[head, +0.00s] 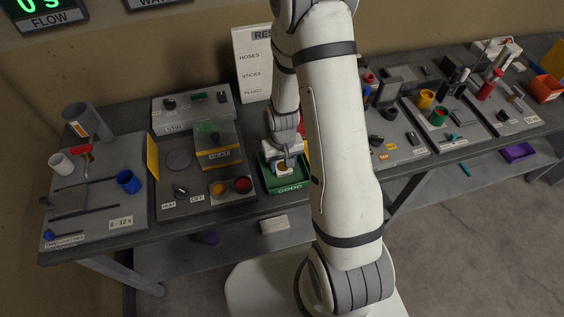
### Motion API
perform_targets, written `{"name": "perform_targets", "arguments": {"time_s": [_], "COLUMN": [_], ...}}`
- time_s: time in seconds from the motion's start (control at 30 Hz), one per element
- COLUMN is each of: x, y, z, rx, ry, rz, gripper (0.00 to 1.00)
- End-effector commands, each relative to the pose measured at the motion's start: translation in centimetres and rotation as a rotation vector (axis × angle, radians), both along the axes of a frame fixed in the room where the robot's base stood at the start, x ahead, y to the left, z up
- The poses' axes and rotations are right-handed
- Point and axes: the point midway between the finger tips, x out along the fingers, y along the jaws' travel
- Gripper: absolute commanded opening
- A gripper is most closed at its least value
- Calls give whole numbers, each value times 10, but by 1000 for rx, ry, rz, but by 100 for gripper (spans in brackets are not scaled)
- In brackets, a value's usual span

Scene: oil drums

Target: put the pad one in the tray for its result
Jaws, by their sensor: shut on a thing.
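A green tray (290,188) labelled GOOD stands at the front edge of the bench, in the middle of the head view. My gripper (284,164) points down over this tray. It is shut on a small pale and orange block (284,169), which seems to be the pad; its marking is too small to read. I cannot tell whether the block touches the tray floor. My own arm hides the bench to the right of the tray, where a bit of red shows behind it.
A heat station (218,153) with a red and an orange cup stands left of the tray. A board (254,65) listing hoses, sticks and plugs leans behind. More stations with coloured cups (438,116) lie right of my arm. A lower shelf (230,246) runs beneath the bench.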

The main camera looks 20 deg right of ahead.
Motion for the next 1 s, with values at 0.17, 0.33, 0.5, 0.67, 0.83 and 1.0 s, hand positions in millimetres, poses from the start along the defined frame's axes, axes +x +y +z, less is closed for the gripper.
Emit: {"name": "perform_targets", "arguments": {"time_s": [0.17, 0.33, 0.5, 0.67, 0.83, 1.0], "x": [0, 0, 0, 1, 1, 1], "y": [0, 0, 1, 1, 1, 1], "z": [-1, -1, -1, 5, 25, 55], "rx": [0, 0, 0, 0, 0, 0], "ry": [0, 0, 0, -2, -5, -6], "rz": [0, 1, 1, 1, 2, 2], "gripper": [57, 68, 68, 68, 68, 68]}}
